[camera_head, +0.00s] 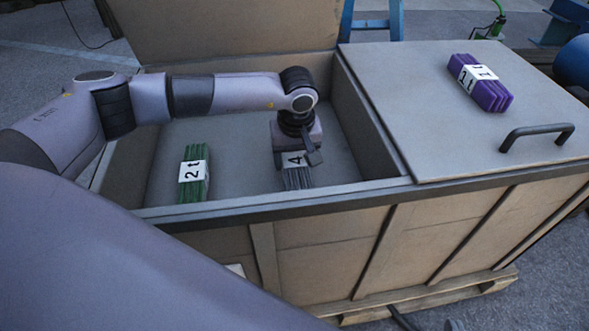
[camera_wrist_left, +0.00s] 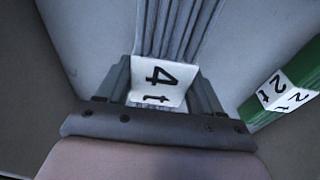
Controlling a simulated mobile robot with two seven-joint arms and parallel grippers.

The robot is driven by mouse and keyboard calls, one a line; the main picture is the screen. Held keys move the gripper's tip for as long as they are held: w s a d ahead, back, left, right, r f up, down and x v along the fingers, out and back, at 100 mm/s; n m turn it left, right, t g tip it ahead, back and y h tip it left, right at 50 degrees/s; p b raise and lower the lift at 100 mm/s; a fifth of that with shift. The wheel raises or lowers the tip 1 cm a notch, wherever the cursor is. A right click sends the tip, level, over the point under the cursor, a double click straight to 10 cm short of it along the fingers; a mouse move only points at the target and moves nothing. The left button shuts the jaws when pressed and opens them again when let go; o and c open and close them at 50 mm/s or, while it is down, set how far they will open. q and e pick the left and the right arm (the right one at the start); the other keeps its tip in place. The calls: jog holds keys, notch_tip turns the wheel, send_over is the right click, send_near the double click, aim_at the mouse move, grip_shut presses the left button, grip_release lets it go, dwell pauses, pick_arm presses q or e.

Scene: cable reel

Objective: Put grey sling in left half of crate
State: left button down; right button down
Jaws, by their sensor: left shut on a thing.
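The grey sling (camera_head: 297,180) is a folded bundle with a white "4 t" label, down inside the open left half of the crate (camera_head: 260,207). My left gripper (camera_head: 296,158) is shut on it around the label. In the left wrist view the label (camera_wrist_left: 158,82) sits between the fingers (camera_wrist_left: 160,90), and the grey strands run away upward. I cannot tell whether the sling touches the crate floor. My right gripper is not in view.
A green "2 t" sling (camera_head: 194,172) lies left of the grey one on the crate floor. The closed right lid (camera_head: 430,100) bears a purple sling (camera_head: 480,82) and a black handle (camera_head: 536,132). A raised panel (camera_head: 220,30) stands behind the opening.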

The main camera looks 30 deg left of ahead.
aim_at(295, 168)
pick_arm(q)
notch_tip(295, 168, down, 3)
jog(key=shift+r+b, duration=0.1)
jog(key=shift+b, duration=0.2)
jog(key=shift+f, duration=0.5)
jog(key=shift+c, duration=0.8)
grip_release()
pick_arm(e)
jog(key=shift+a+r, duration=0.15)
jog(key=shift+a, duration=0.2)
